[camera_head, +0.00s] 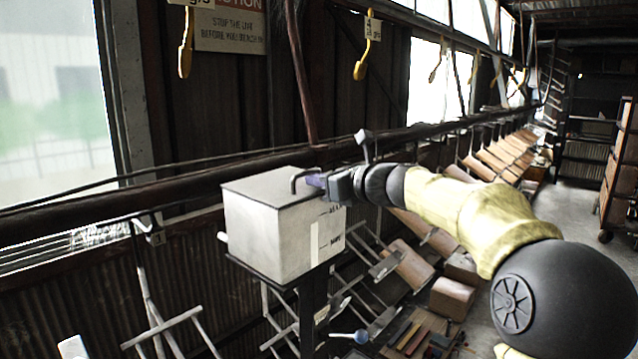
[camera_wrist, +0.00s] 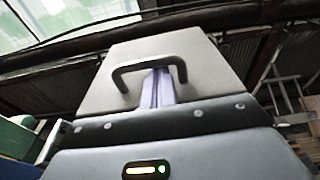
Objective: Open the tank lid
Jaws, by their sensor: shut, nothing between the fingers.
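The tank (camera_head: 268,232) is a pale grey box on a dark stand, and its lid (camera_head: 262,186) lies flat on top, closed. A dark U-shaped handle (camera_head: 297,179) stands on the lid near its right edge. The handle also shows in the wrist view (camera_wrist: 150,62). My gripper (camera_head: 314,181) is at the handle from the right. Its purple fingers (camera_wrist: 157,88) are together, with their tips at the handle's bar, inside its outline in the wrist view. I cannot tell whether they touch the bar. A pale gauge strip with dark marks (camera_head: 315,240) runs down the tank's front.
A dark rail (camera_head: 110,212) runs along the wall behind the tank. Yellow hooks (camera_head: 360,68) hang above. Metal frames (camera_head: 165,320) stand below at the left, and wooden boxes (camera_head: 451,298) are on the floor at the right. The space just above the lid is clear.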

